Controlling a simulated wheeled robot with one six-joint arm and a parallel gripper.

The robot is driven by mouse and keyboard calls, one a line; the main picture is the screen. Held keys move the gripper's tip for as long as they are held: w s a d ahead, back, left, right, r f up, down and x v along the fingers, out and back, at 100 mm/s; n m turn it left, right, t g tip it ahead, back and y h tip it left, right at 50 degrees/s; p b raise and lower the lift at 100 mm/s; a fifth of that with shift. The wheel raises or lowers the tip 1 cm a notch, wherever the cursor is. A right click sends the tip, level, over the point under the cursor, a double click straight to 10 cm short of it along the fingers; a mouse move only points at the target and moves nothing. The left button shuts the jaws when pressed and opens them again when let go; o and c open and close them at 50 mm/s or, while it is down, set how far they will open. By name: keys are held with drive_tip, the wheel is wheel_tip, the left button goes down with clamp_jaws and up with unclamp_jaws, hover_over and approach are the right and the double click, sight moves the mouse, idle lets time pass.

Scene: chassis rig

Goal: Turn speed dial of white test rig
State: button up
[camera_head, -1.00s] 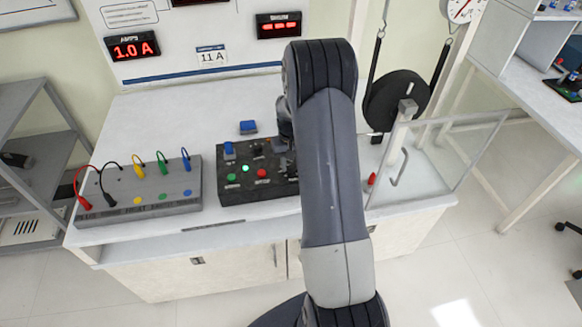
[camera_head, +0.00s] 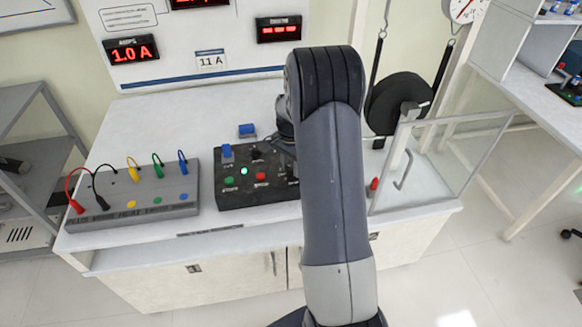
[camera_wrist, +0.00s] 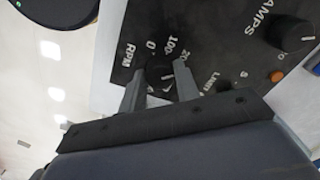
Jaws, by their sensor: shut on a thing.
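The white test rig (camera_head: 150,110) is a bench with a black control box (camera_head: 228,195) on top. In the wrist view, a round black dial (camera_wrist: 160,71) sits beside the marks RPM, 0, 100 and 20-something, the last partly covered. My gripper (camera_wrist: 159,78) is shut on this dial, with one finger on each side. A pointer line on the dial is too small to read surely. A second black knob (camera_wrist: 291,33), marked AMPS, is to the right. In the head view my arm hides most of the gripper and the dial.
A grey socket box (camera_head: 150,211) with several coloured leads stands left of the control box. A black disc (camera_head: 400,97) and a clear guard (camera_head: 440,180) are close on the right. The left display (camera_head: 131,49) reads 1.0 A. A green light (camera_head: 244,171) glows on the box.

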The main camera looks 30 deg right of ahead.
sight(291, 167)
drive_tip(key=m, duration=0.3)
drive_tip(key=shift+m+b, duration=0.3)
drive_tip(key=shift+b, duration=0.05)
drive_tip(key=shift+m, duration=1.9)
drive_tip(key=shift+b, duration=0.3)
drive_tip(key=o, duration=1)
wheel_tip(291, 167, up, 11)
drive_tip(key=shift+f, duration=0.1)
drive_tip(key=shift+f, duration=0.1)
